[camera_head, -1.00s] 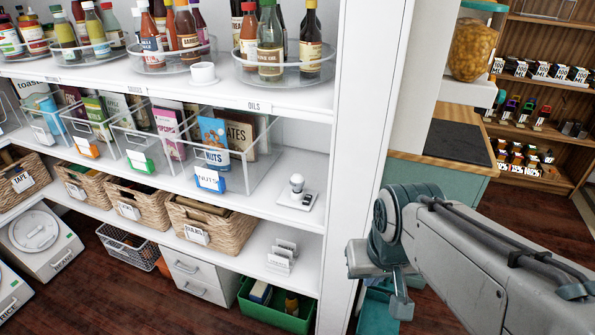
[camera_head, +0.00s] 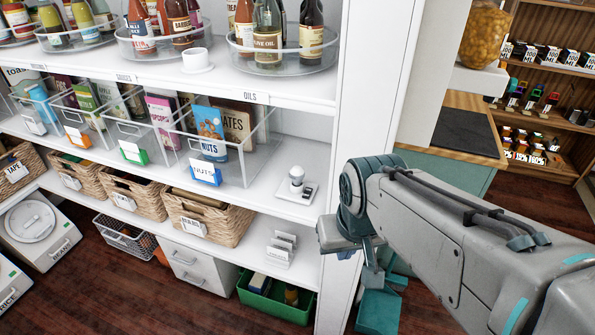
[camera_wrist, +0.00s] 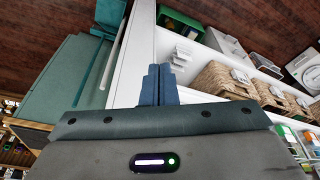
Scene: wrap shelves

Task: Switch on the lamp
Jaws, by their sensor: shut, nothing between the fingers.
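A small white lamp-like thing (camera_head: 296,179), with a rounded head on a flat base, stands on the middle shelf, right of the clear bins. It is probably the lamp; I cannot tell if it is lit. Small details on its base (camera_head: 306,192) are too small to read as a switch. My gripper shows in the wrist view with its two blue-grey fingers (camera_wrist: 158,86) shut together and empty, in front of the white shelf upright. In the head view my arm hangs to the right of the lamp, apart from it, outside the shelf's right upright.
The shelf's right upright (camera_head: 372,90) stands between the shelf space and most of my arm. Clear bins (camera_head: 262,140), wicker baskets (camera_head: 232,226) and a white card holder (camera_head: 281,250) occupy the shelves. A green crate (camera_head: 262,306) is on the floor. Bare shelf surrounds the lamp.

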